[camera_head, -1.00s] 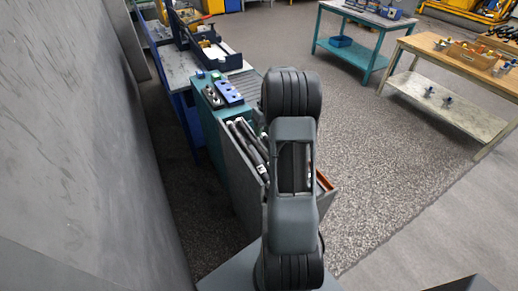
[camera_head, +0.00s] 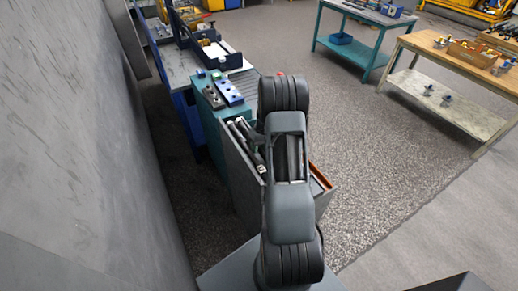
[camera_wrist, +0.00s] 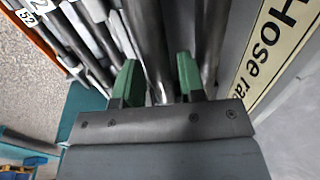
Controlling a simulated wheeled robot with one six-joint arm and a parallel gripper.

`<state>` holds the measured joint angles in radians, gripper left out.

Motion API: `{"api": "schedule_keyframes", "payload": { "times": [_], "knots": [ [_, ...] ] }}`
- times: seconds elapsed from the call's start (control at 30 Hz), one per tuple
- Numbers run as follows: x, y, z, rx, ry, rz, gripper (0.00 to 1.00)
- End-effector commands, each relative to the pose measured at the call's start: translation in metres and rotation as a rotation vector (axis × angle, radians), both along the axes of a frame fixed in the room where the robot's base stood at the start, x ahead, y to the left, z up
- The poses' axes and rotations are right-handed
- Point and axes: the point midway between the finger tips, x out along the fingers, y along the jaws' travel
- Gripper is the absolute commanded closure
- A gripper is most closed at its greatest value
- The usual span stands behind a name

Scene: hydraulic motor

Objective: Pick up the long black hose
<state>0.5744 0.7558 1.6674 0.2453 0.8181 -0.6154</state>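The wrist view shows several dark and grey hoses standing side by side in a rack. A long black hose (camera_wrist: 147,38) runs down between the two green fingertips of my gripper (camera_wrist: 159,78). The fingers are spread, with visible gaps around the hose, so they do not look closed on it. Another dark hose (camera_wrist: 213,38) lies to the right, beside the rack's label. In the head view the hose rack (camera_head: 241,178) stands left of my arm, with hose ends (camera_head: 246,133) showing at its top. My arm hides the gripper there.
A label reading "Hose ra" (camera_wrist: 277,42) is on the rack's right wall. A teal cabinet (camera_head: 208,125) with blue parts adjoins the rack. A grey wall (camera_head: 75,150) is close on the left. Wooden and teal tables stand far right, with open floor between.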

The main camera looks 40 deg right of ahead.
Motion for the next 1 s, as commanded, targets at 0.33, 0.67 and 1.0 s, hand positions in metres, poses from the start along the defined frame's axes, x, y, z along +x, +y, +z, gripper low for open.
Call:
{"api": "schedule_keyframes", "payload": {
  "times": [0.33, 0.67, 1.0],
  "knots": [
    [0.0, 0.0, 0.0003, 0.0, 0.0, 0.0, 0.84],
    [0.0005, -0.0002, 0.0013, 0.0, -0.001, 0.0, 1.0],
    [0.0008, -0.0004, 0.0048, -0.001, -0.002, 0.001, 1.0]
  ]
}}
